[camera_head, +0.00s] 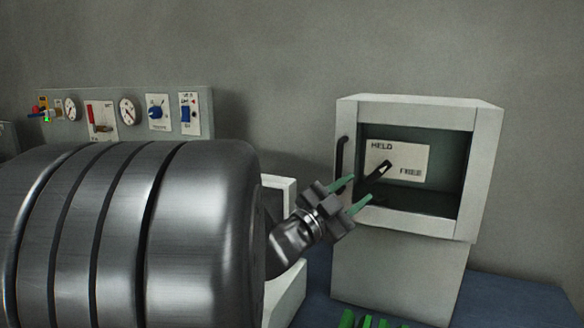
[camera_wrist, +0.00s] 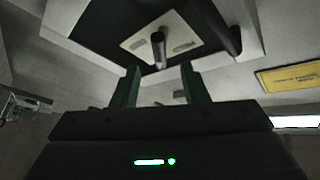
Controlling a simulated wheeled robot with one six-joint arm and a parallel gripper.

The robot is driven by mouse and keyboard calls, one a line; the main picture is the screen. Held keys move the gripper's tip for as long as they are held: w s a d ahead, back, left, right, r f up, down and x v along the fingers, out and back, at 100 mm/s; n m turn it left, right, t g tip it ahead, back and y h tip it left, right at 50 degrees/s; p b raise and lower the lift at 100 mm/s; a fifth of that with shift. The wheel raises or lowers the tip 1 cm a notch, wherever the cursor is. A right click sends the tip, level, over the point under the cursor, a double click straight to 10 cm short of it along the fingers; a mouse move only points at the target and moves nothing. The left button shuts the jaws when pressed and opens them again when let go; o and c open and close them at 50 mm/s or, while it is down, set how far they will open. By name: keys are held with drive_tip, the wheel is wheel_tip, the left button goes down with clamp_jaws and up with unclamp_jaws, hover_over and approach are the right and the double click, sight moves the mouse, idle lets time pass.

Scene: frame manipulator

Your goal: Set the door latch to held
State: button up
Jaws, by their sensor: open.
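The door latch is a black lever (camera_head: 380,170) with a pale mark near its upper end. It slants up to the right in front of a white plate (camera_head: 412,172) lettered HELD, within the dark front of a pale cabinet (camera_head: 480,180). My gripper (camera_head: 361,188) has green fingers, spread open and empty, just left of and below the lever. In the wrist view the lever (camera_wrist: 158,48) stands end-on beyond the gap between the fingertips (camera_wrist: 160,68), against the white plate (camera_wrist: 185,36). Contact with the lever does not show.
A black bar handle (camera_head: 341,158) stands on the cabinet's left edge, close to my gripper. A panel of gauges and switches (camera_head: 140,115) is on the left. Green pieces (camera_head: 368,321) lie at the bottom. Blue surface (camera_head: 520,300) is clear at right.

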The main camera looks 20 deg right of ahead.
sight(373, 177)
drive_tip(key=p+x, duration=0.1)
drive_tip(key=x, duration=0.7)
drive_tip(key=shift+d+r, duration=0.1)
clamp_jaws()
